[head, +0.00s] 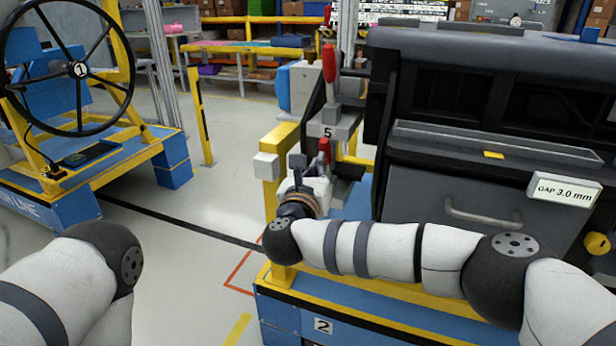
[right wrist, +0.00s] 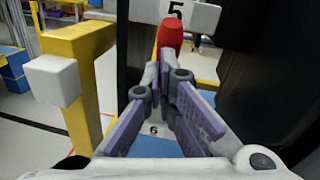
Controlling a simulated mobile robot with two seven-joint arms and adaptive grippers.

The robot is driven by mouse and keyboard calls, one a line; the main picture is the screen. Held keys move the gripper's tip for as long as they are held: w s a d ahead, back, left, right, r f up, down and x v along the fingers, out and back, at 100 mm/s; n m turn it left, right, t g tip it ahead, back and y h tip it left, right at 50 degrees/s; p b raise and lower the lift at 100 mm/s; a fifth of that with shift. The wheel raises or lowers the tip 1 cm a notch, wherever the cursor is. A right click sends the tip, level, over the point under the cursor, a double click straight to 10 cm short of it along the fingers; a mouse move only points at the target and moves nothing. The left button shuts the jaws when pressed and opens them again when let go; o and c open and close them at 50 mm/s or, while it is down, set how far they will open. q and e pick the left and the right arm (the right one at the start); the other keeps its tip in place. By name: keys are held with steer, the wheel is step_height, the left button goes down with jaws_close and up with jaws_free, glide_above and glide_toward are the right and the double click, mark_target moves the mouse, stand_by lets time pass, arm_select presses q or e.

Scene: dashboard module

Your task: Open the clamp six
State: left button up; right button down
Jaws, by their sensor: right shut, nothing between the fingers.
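The red handle of the lower clamp (head: 324,150) shows just beyond my right gripper (head: 298,164) in the head view. In the right wrist view the red handle (right wrist: 171,35) rises directly beyond the fingertips of my right gripper (right wrist: 161,76). The fingers are together and hold nothing. Whether the tips touch the handle cannot be told. A label 6 (right wrist: 153,129) shows between the finger links, low in that view. The clamp's base is largely hidden behind the gripper. My left gripper is out of view; only part of the left arm shows at lower left.
Clamp 5 (head: 329,120), with an upright red handle, stands above and behind. A yellow post with a grey block (head: 267,166) is close left of my gripper. The dark dashboard module (head: 480,100) fills the right. A steering wheel station (head: 80,70) stands left, across open floor.

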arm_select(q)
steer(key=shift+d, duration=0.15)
arm_select(e)
steer(key=shift+w+d, duration=0.1)
steer(key=shift+d, duration=0.05)
steer(key=s+a+n, duration=0.1)
steer(key=s+a, duration=0.2)
steer(key=s, duration=0.9)
steer(key=s+a+f+n+g+y+p, duration=0.15)
steer(key=s+f+n+g+y, duration=0.75)
steer(key=s+f+n, duration=1.05)
steer(key=s+d+f+n+g+h, duration=0.1)
steer(key=s+d+f+n+g, duration=0.2)
steer(key=s+d+f+n, duration=0.35)
steer(key=s+d+f+n+g+h, duration=0.1)
steer(key=s+d+f+n+g, duration=0.25)
steer(key=s+d, duration=0.5)
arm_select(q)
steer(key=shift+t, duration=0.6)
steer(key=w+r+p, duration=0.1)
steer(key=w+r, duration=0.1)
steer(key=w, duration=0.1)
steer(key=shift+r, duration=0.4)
arm_select(e)
steer(key=s+d+r+n+g+h, duration=0.1)
steer(key=s+d+n+g+h, duration=0.2)
steer(key=s+d, duration=0.9)
steer(key=shift+s+d+r+n+g+h, duration=0.35)
steer(key=shift+d+n+g, duration=0.2)
steer(key=shift+n+g, duration=0.5)
